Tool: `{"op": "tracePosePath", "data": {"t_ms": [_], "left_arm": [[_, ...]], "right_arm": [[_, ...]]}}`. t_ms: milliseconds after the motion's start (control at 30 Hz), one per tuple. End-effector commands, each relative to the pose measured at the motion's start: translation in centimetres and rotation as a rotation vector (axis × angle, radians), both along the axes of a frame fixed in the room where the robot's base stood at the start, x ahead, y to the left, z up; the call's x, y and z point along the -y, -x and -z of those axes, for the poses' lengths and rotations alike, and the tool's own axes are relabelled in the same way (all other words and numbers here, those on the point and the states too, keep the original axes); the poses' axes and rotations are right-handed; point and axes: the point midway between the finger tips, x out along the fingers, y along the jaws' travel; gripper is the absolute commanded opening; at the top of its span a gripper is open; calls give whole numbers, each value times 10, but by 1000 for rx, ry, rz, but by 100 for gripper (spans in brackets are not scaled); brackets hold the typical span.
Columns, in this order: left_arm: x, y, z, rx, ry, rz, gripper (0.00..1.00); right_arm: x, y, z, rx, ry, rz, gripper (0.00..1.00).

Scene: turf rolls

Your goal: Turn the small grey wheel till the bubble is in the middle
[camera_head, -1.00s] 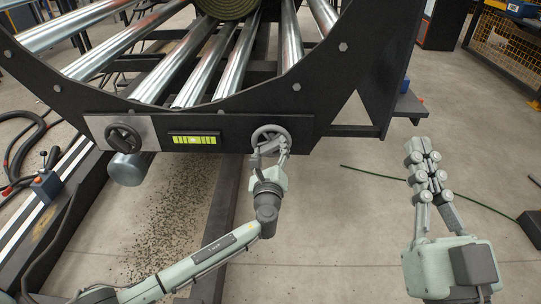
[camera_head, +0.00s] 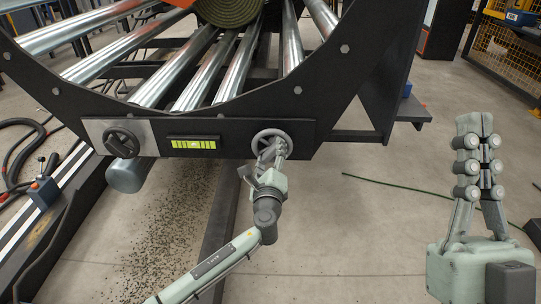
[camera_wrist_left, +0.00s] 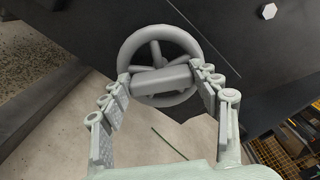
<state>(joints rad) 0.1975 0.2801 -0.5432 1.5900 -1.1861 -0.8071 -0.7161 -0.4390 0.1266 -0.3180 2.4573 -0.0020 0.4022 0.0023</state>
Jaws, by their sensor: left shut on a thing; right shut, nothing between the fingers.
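The small grey wheel (camera_head: 286,136) is on the front panel, right of the level vial. My left gripper (camera_head: 272,150) is at this wheel. In the left wrist view its two fingers (camera_wrist_left: 162,77) are shut on the grey bar across the wheel (camera_wrist_left: 127,50), one finger at each end. The yellow-green level vial (camera_head: 193,144) has dark marks; a paler patch shows near its middle, but the bubble's exact place is too small to tell. My right gripper (camera_head: 477,125) is shut and empty, pointing up at the right, away from the panel.
A darker handwheel (camera_head: 122,142) sits on a light plate at the panel's left. Shiny rollers (camera_head: 210,70) and a turf roll (camera_head: 229,11) lie above. A green cord (camera_head: 400,186) crosses the floor. A blue control box (camera_head: 43,193) stands at left.

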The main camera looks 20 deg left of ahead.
Motion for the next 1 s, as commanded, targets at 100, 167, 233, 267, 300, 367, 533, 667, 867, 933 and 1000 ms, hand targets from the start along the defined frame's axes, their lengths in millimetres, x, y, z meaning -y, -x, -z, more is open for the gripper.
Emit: {"op": "tracePosePath", "data": {"t_ms": [100,167,233,267,300,367,533,667,867,933,1000], "left_arm": [[-1,0,-1,1,0,-2,33],[-1,0,-1,1,0,-2,68],[-1,0,-1,1,-1,-2,77],[-1,0,-1,1,-1,-2,80],[-1,0,-1,1,-1,-2,83],[-1,0,-1,0,-1,-1,83],[0,0,0,0,-1,-1,83],[1,5,1,-1,-2,-1,83],[10,35,2,-4,0,1,83],[13,47,1,-2,0,0,83],[16,56,1,-1,0,0,83]], "right_arm": [[0,0,0,-1,0,0,0],[0,0,0,-1,0,0,0],[0,0,0,-1,1,1,0],[0,0,0,-1,1,1,0],[0,0,0,-1,1,1,0],[0,0,0,-2,1,1,0],[0,0,0,-1,0,0,0],[0,0,0,-1,-2,-1,0],[0,0,0,0,-1,0,0],[0,0,0,-1,-1,0,0],[0,0,0,-1,-1,0,0]]}}
